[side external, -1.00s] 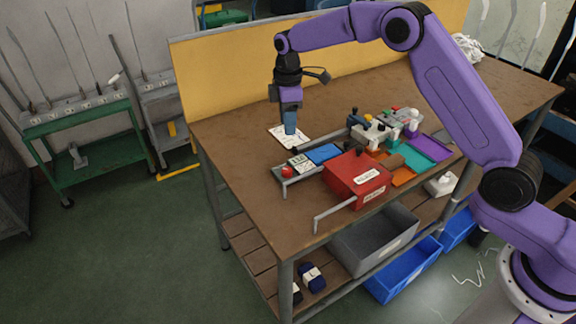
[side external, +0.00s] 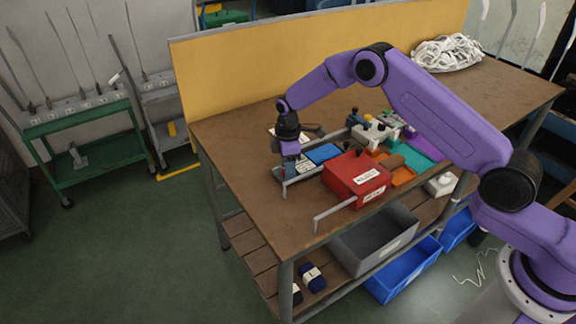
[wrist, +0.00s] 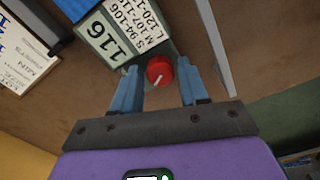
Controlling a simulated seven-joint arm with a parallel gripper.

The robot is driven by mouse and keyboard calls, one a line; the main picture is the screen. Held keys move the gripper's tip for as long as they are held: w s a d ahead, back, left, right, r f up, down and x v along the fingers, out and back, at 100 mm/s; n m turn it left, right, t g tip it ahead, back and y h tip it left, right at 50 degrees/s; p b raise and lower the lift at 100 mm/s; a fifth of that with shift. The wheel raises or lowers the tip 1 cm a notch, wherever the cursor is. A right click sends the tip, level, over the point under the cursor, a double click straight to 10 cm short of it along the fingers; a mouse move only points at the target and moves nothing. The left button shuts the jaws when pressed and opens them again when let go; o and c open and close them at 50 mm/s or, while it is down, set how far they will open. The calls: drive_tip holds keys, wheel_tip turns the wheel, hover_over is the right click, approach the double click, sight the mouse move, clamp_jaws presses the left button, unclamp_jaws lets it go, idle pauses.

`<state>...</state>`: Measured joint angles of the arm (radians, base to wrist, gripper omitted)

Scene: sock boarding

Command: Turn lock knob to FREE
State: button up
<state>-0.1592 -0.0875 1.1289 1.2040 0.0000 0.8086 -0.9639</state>
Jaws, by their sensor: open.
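The red lock knob (wrist: 160,70) shows in the wrist view, round with a white pointer line on its face. It sits at the end of a grey fixture beside a label card (wrist: 110,32) printed with size ranges and 116. My gripper (wrist: 159,82) is open, with one blue finger on each side of the knob and gaps between. In the side external view my gripper (side external: 287,182) is low over the left end of the fixture and hides the knob. I cannot read any FREE or LOCK marking.
A red box (side external: 357,180) stands right of the fixture. Blue, orange and teal pads (side external: 418,165) and a device with knobs lie behind it. A metal rail (wrist: 212,45) runs close beside the knob. A printed sheet (wrist: 22,50) lies on the table. The table's left part is clear.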

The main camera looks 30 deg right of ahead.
drive_tip(key=shift+f, duration=0.1)
drive_tip(key=c, duration=0.8)
drive_tip(key=shift+o, duration=0.2)
drive_tip(key=shift+n, duration=1.6)
drive_tip(key=o, duration=0.8)
drive_tip(key=shift+c, duration=0.2)
